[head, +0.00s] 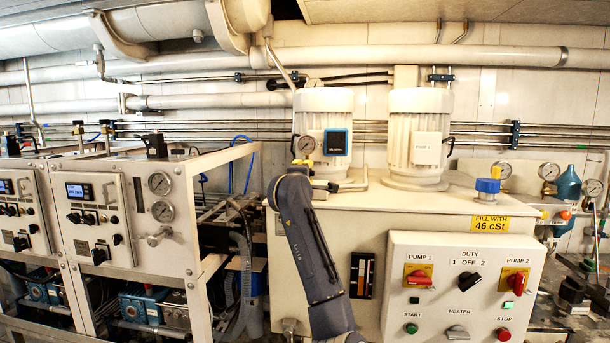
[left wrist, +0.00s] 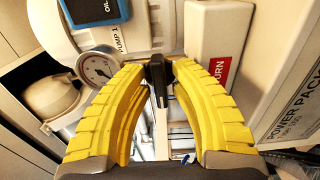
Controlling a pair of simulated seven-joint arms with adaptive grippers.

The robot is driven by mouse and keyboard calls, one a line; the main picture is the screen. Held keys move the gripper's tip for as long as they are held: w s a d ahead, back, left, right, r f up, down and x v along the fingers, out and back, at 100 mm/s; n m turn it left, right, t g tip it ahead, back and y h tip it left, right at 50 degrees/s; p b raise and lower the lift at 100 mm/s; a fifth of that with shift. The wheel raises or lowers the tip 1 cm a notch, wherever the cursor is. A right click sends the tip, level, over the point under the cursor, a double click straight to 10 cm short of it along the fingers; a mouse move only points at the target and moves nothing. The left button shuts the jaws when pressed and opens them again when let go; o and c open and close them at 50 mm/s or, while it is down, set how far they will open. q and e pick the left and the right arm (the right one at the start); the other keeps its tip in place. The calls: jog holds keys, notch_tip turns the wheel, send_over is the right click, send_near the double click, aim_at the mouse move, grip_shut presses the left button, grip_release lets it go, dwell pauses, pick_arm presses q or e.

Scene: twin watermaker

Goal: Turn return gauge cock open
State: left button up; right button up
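The cock's black lever (left wrist: 157,75) shows in the left wrist view, below the PUMP 1 label and between the tips of my yellow fingers. My left gripper (left wrist: 160,66) has its fingertips close together, one on each side of the lever. I cannot tell whether they touch it. A round white gauge (left wrist: 98,68) is left of the fingers, and a red RETURN label (left wrist: 217,76) is on a white block to the right. In the head view my left gripper (head: 302,163) is just below the gauge (head: 306,145); the lever is not clear there.
Two white pump motors (head: 418,135) stand on the tank top; a blue-framed display (head: 336,141) is on the left one. The pump control box (head: 460,300) is at front right. A panel rack (head: 100,205) stands at left. Pipes run along the wall.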

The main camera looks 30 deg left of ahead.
pick_arm(q)
jog(key=shift+o, duration=0.2)
jog(key=shift+w+a, duration=0.1)
jog(key=shift+w, duration=0.05)
grip_shut()
jog(key=shift+m, duration=0.3)
jog(key=m, duration=0.3)
jog(key=shift+m, duration=0.4)
jog(key=m, duration=0.3)
jog(key=shift+m, duration=0.3)
jog(key=m, duration=0.9)
jog(key=shift+m, duration=0.6)
